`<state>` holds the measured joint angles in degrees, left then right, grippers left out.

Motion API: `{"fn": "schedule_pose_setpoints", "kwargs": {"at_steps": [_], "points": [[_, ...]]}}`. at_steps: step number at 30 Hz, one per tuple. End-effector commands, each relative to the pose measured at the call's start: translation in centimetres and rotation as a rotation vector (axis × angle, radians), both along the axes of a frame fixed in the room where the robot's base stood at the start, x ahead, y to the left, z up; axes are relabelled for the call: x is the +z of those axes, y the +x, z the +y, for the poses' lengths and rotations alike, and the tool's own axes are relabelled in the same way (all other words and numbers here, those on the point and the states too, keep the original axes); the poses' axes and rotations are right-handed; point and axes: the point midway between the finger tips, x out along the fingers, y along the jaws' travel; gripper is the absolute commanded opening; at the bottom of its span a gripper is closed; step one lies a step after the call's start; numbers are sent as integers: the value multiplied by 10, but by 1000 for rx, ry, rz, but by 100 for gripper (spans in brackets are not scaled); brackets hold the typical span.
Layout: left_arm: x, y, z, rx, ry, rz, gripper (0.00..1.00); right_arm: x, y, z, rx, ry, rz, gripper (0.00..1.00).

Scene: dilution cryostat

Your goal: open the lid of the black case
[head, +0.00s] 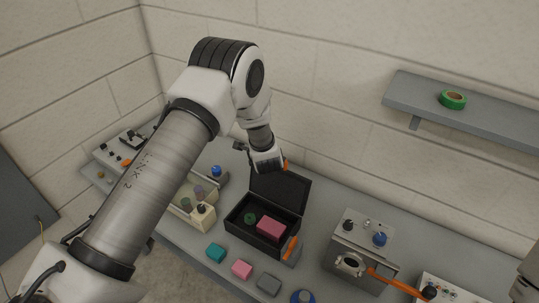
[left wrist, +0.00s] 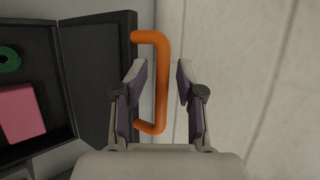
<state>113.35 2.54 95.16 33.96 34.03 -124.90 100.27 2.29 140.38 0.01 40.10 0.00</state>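The black case (head: 236,215) stands on the bench with its lid (head: 290,188) raised to about upright, so the inside shows. A pink block (head: 271,228) and a green ring (head: 249,218) lie in it. The lid (left wrist: 98,75) also shows in the left wrist view, with an orange handle (left wrist: 164,55) on its outer side. My left gripper (left wrist: 161,72) is open, one finger on each side of the handle's long bar, with visible gaps. In the head view the left gripper (head: 266,163) is at the lid's top edge. My right gripper is not in view.
Teal (head: 215,252), pink (head: 242,269) and grey (head: 268,284) blocks lie in front of the case. A metal box with an orange lever (head: 395,284) stands to the right. A wall shelf (head: 480,108) holds green tape (head: 453,99). The wall is close behind the lid.

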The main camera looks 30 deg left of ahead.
Motion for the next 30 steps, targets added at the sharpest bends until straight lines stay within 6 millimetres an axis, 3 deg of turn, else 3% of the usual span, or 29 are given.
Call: {"fn": "schedule_pose_setpoints", "kwargs": {"at_steps": [15, 30], "points": [[70, -73, -36, -2, 2, -1, 38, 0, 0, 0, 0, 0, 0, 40], [75, -80, -38, 0, 0, 0, 38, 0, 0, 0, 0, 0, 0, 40]]}}
